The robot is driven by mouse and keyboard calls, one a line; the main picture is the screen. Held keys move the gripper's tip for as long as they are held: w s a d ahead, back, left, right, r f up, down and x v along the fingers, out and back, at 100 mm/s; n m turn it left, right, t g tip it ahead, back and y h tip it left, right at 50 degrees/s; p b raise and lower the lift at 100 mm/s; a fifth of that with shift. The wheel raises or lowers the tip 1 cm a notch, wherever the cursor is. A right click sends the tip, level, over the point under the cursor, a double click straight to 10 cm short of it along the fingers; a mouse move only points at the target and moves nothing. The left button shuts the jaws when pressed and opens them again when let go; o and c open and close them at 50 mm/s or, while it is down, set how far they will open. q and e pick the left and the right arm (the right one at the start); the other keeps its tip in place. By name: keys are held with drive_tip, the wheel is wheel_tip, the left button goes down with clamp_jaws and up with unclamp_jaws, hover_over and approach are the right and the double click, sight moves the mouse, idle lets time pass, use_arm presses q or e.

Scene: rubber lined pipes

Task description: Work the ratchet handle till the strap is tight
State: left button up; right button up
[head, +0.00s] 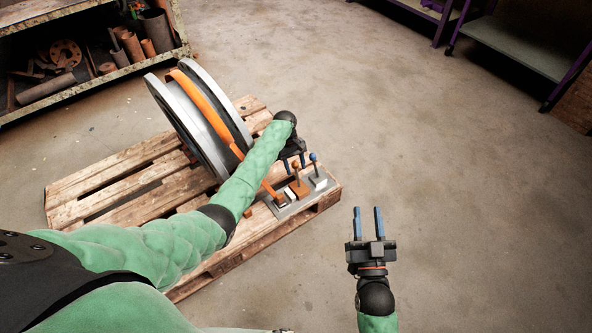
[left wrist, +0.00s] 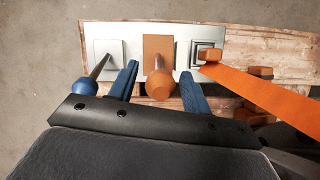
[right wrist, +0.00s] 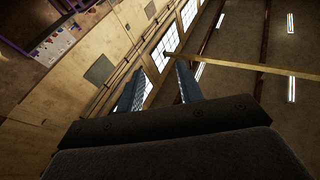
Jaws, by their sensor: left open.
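An orange strap (head: 215,118) runs over a grey flanged pipe (head: 177,125) lying on a wooden pallet. It comes down to a light metal plate (head: 285,212) at the pallet's corner; it also shows in the left wrist view (left wrist: 265,95). On the plate stand an orange lever with a ball knob (left wrist: 159,85) on an orange block, and a lever with a blue knob (left wrist: 84,87). My left gripper (head: 293,164) is open above the plate, its fingers on either side of the orange knob; contact cannot be told. My right gripper (head: 368,212) is open and empty over the floor.
The pallet (head: 110,180) lies on a bare concrete floor. A shelf with pipes and flanges (head: 90,92) stands at the upper left, and purple-framed racks (head: 510,45) at the upper right. The floor right of the pallet is clear.

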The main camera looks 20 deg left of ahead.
use_arm(q)
drive_tip(key=shift+x, duration=0.8)
use_arm(e)
drive_tip(key=shift+s+d+r+t, duration=0.15)
drive_tip(key=shift+r+t, duration=0.55)
drive_tip(key=shift+r, duration=1.2)
use_arm(q)
clamp_jaws()
